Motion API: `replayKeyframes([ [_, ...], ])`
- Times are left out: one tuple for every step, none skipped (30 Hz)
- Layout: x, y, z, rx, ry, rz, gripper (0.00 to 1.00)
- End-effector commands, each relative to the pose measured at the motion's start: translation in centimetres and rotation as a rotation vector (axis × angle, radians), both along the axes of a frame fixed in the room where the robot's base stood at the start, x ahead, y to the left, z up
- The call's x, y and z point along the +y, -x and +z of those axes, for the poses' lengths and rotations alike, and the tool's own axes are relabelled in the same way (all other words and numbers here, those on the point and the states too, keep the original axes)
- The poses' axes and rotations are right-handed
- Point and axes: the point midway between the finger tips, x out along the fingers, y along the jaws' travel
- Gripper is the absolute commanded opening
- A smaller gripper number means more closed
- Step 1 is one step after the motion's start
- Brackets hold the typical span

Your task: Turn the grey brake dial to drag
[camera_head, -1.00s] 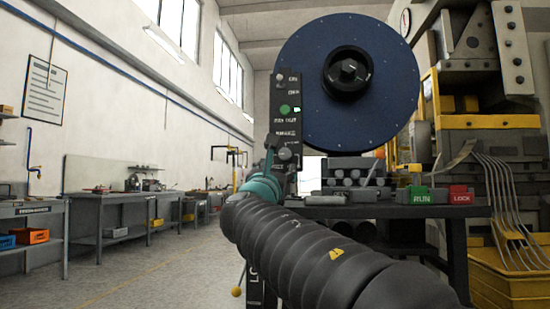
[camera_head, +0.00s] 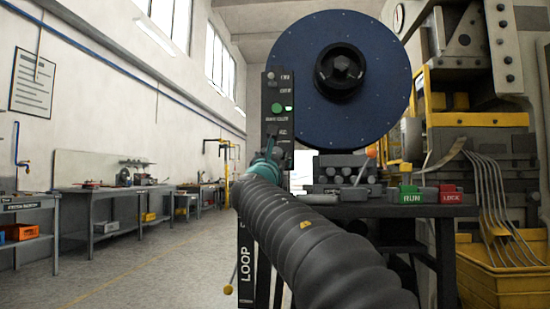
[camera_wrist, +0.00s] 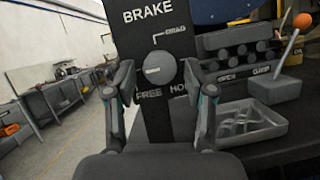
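The grey brake dial (camera_wrist: 158,67) is a round knob on a dark upright panel (camera_wrist: 162,118) in the wrist view. BRAKE is printed above it, DRAG at its upper right, FREE at its lower left and a partly hidden HOLD at its lower right. I cannot make out which mark the dial points to. My gripper (camera_wrist: 159,74) is open, one finger on each side of the dial, with gaps showing between fingers and dial. In the head view my gripper (camera_head: 264,158) is at the lower part of the panel, and the dial is hard to make out there.
A big blue disc (camera_head: 310,100) stands behind the panel. To the right are a lever with an orange ball (camera_wrist: 302,20), a grey tray (camera_wrist: 240,125), a green RUN block (camera_head: 411,195) and a red LOCK block (camera_head: 450,196). Floor to the left is open.

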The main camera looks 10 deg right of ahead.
Motion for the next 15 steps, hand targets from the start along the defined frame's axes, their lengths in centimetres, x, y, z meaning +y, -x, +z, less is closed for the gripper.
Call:
replayKeyframes([
  [0.0,0.01,0.01,0.0,0.0,0.0,0.35],
  [0.0,0.01,0.01,0.0,0.0,0.0,0.27],
  [0.01,0.02,0.0,0.0,0.0,0.0,0.17],
  [0.02,0.02,0.0,0.0,0.0,0.0,0.1],
  [0.01,0.02,0.0,0.0,0.0,0.0,0.02],
  [0.02,0.02,0.0,0.0,0.0,0.0,0.0],
  [0.02,0.02,0.0,0.0,0.0,0.0,0.0],
  [0.02,0.02,0.0,0.0,0.0,0.0,0.0],
  [0.02,0.02,0.0,0.0,-0.001,0.0,0.0],
  [0.03,0.02,0.01,-0.001,-0.003,0.0,0.0],
  [0.03,0.01,0.01,-0.002,-0.005,0.0,0.0],
  [0.04,0.01,0.01,-0.003,-0.009,0.001,0.0],
  [0.06,0.0,0.0,-0.005,-0.014,0.001,0.0],
  [0.08,-0.01,0.01,-0.007,-0.02,0.001,0.0],
  [0.1,-0.02,0.0,-0.009,-0.031,0.001,0.0],
])
